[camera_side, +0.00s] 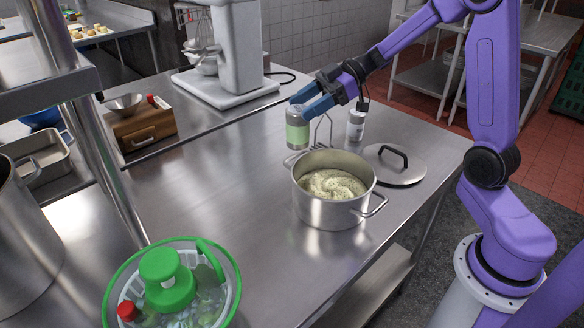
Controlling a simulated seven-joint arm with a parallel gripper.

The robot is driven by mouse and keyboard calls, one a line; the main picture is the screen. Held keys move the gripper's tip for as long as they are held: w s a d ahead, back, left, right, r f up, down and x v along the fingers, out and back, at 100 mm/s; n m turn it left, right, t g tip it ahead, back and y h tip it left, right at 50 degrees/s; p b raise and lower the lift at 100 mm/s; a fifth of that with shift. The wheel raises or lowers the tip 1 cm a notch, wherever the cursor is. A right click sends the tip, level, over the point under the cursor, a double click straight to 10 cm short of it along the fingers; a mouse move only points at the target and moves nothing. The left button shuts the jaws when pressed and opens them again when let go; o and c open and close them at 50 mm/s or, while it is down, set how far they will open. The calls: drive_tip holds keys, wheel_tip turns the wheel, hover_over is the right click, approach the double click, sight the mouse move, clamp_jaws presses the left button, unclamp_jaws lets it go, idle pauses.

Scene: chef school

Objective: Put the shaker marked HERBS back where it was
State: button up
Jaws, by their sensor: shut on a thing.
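A shaker with a green band (297,132) is upright behind the pot's left rim. My gripper (304,103) is shut on its top, with blue fingers around it. I cannot tell whether its base touches the table or hangs just above it. A second shaker with a whitish label (356,125) stands on the table to the right, behind the pot. The lettering on both shakers is too small to read, so I cannot tell which says HERBS.
A steel pot (331,215) of pale, speckled food stands close in front, with a masher handle (321,130) rising behind it. A lid (395,168) lies at right. A salad spinner (172,285) stands at front left, and a mixer (225,88) at the back. The table's left middle is clear.

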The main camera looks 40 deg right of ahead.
drive_tip(key=w+d+f+m+t+h, duration=0.2)
drive_tip(key=w+d+f+m+t, duration=0.15)
drive_tip(key=w, duration=0.35)
wheel_tip(320, 180, down, 10)
drive_tip(key=shift+d+r, duration=0.2)
drive_tip(key=shift+d, duration=0.1)
drive_tip(key=shift+f, duration=0.15)
drive_tip(key=o, duration=1.2)
drive_tip(key=shift+o, duration=0.2)
